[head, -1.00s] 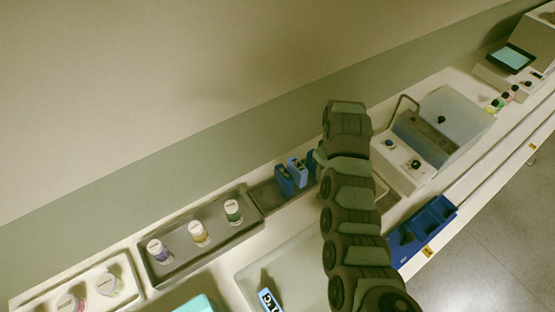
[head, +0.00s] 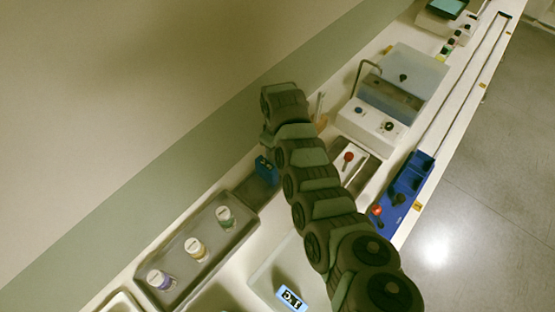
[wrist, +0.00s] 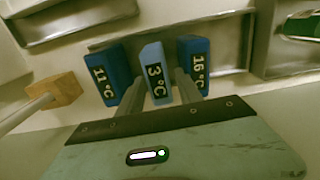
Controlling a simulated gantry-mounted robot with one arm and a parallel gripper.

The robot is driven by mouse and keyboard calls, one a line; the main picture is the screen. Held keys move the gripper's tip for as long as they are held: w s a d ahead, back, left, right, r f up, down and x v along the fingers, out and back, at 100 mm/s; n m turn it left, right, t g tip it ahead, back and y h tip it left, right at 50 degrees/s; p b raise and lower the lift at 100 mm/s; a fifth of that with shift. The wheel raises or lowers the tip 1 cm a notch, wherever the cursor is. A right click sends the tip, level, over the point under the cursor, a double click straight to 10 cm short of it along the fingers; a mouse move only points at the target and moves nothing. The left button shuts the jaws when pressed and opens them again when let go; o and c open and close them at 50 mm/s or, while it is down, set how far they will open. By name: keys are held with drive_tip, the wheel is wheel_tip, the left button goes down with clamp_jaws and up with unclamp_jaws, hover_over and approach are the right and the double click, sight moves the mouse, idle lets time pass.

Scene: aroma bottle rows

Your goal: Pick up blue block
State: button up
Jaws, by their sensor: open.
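Three blue blocks stand side by side in the wrist view: a darker one marked 11°C (wrist: 103,73) at left, a lighter one marked 3°C (wrist: 155,73) in the middle, and a darker one marked 16°C (wrist: 194,62) at right. My gripper (wrist: 160,88) is open, with one finger on each side of the lower part of the 3°C block. I cannot tell whether the fingers touch it. In the head view one blue block (head: 264,168) shows beside my arm; my arm hides the others and the fingers.
A wooden-ended stick (wrist: 62,90) lies left of the blocks in the wrist view. In the head view, a grey tray (head: 170,296) of labelled bottles stands at lower left. A blue rack (head: 408,186) and a white device with knobs (head: 365,122) are at right.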

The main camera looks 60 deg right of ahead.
drive_tip(key=shift+s+d+f+b, duration=0.1)
drive_tip(key=shift+f+b, duration=0.15)
drive_tip(key=shift+f, duration=1.05)
drive_tip(key=shift+d+f+b, duration=0.1)
drive_tip(key=shift+f+b, duration=0.1)
drive_tip(key=shift+f, duration=1.05)
drive_tip(key=shift+c, duration=0.2)
clamp_jaws()
